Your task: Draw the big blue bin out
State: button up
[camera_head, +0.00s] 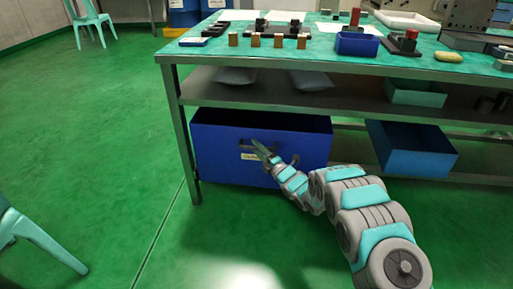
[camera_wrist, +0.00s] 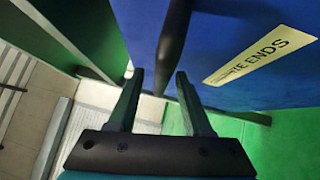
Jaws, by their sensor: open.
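The big blue bin (camera_head: 220,165) stands on the floor under the left end of the workbench, with its front facing me. A pale label sits on its front, and in the wrist view the label (camera_wrist: 260,55) reads partly "ENDS". A dark bar-like handle (camera_wrist: 173,40) crosses the blue face in the wrist view. My gripper (camera_head: 258,146) is at the bin's front, near its dark handle area. In the wrist view my gripper (camera_wrist: 159,75) is open, and the bar's lower end shows between its fingertips. I cannot tell whether they touch.
A smaller blue bin (camera_head: 408,150) sits right of the big one, and a teal tray (camera_head: 415,93) is on the shelf above. The bench leg (camera_head: 182,135) stands close at the big bin's left. The green floor (camera_head: 110,150) in front and left is clear, apart from chairs (camera_head: 88,18).

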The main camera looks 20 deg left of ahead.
jog(key=shift+w+a, duration=0.15)
jog(key=shift+a, duration=0.1)
grip_shut()
dwell(1.4)
